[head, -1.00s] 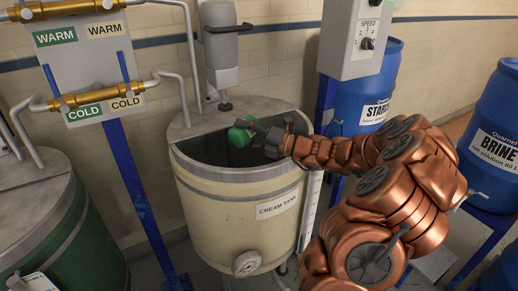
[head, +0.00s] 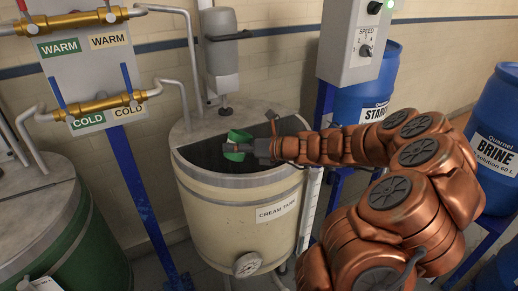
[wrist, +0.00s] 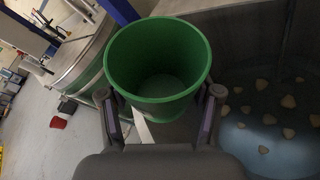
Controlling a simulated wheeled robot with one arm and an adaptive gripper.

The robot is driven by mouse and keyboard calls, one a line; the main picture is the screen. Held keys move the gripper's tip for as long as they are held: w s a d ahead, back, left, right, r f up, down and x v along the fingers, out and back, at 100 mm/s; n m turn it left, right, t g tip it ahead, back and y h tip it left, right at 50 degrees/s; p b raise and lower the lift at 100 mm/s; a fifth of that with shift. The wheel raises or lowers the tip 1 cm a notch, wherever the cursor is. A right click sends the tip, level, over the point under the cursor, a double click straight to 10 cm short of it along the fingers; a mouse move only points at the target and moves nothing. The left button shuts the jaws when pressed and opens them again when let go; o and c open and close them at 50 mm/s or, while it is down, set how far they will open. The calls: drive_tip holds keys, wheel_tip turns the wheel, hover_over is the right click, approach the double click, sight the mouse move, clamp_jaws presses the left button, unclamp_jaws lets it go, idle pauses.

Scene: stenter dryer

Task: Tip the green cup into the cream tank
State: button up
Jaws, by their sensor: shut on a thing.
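My gripper (head: 240,148) is shut on the green cup (head: 239,135) and holds it over the open half of the cream tank (head: 240,212). In the wrist view the cup (wrist: 158,90) sits between the two fingers, with its open mouth facing the camera. I see its inner wall and a paler bottom, with no loose contents visible. How far the cup is tilted is hard to tell. At the right of the wrist view the tank's inside (wrist: 275,120) shows bluish liquid with several pale pieces in it.
A grey mixer (head: 220,55) stands at the back of the tank lid. The green tank (head: 75,235) is at left, with brass valve pipes (head: 95,106) above. A control box (head: 357,45), the starch drum (head: 362,100) and the brine drum (head: 495,140) are at right.

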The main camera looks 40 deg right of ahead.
drive_tip(key=shift+a+f+n+b, duration=0.2)
drive_tip(key=shift+a+n+b, duration=0.05)
drive_tip(key=shift+n+b, duration=0.05)
drive_tip(key=shift+s+a+f+n+h+b, duration=0.1)
drive_tip(key=shift+a+f+n+h+b, duration=0.15)
drive_tip(key=shift+a+n+h, duration=0.2)
drive_tip(key=shift+s+a+r+n+h, duration=0.15)
drive_tip(key=shift+a+r+n+h, duration=0.3)
drive_tip(key=shift+a+r+n, duration=0.15)
drive_tip(key=shift+a+r+n+h+b, duration=0.25)
drive_tip(key=shift+n+h+b, duration=0.15)
drive_tip(key=shift+n, duration=0.15)
drive_tip(key=shift+s, duration=0.1)
